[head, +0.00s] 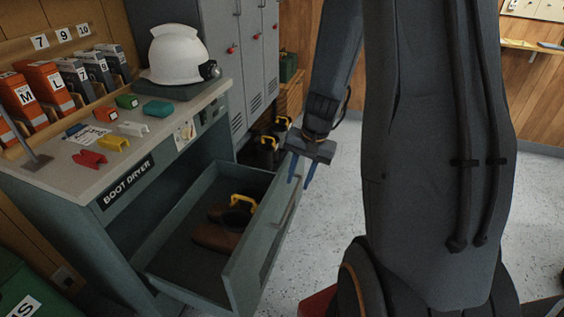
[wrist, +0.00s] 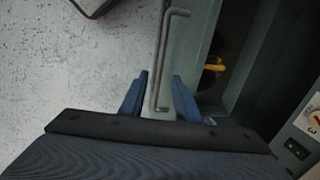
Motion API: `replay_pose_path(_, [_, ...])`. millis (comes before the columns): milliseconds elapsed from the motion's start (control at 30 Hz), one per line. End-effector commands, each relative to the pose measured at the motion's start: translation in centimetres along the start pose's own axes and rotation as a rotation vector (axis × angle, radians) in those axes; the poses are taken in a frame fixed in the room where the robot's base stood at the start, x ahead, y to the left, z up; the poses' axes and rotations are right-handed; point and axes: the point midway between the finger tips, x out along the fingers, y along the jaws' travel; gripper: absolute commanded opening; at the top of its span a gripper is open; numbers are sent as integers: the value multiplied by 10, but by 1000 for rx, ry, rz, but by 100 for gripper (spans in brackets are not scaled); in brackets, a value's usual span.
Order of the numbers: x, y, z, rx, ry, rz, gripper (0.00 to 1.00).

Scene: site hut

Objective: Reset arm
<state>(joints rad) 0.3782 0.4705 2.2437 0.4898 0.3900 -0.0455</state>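My gripper (head: 299,184) hangs pointing down by the front of the open boot dryer drawer. It is open and empty; both blue fingers stand apart in the wrist view (wrist: 160,98). The drawer's grey bar handle (head: 286,212) is just below the fingers in the head view. In the wrist view the handle (wrist: 168,55) runs forward from between the fingertips, and I see no grip on it. The drawer (head: 246,262) is pulled out and holds a brown boot (head: 216,237) with a yellow clip (head: 243,200).
The boot dryer counter (head: 190,150) carries a white helmet (head: 176,55) and several coloured clips. Dark boots (head: 262,152) with yellow clips stand behind the drawer near grey lockers (head: 241,50).

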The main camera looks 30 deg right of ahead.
Motion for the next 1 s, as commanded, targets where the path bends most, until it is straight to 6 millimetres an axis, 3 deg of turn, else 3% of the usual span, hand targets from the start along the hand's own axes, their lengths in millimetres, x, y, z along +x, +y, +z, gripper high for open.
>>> replay_pose_path(167, [-1,-1,1,-4,0,0,29])
replay_pose_path(267, [-10,-7,12,-49,-5,6,29])
replay_pose_path(367, [-29,-19,40,-154,-20,21,29])
replay_pose_path(500, [-64,-32,97,-367,-47,63,29])
replay_pose_path(700, [-102,-26,163,-636,-71,134,29])
replay_pose_path(833, [-114,-19,185,-735,-77,167,29])
replay_pose_path(1000, [-118,-14,193,-776,-79,183,29])
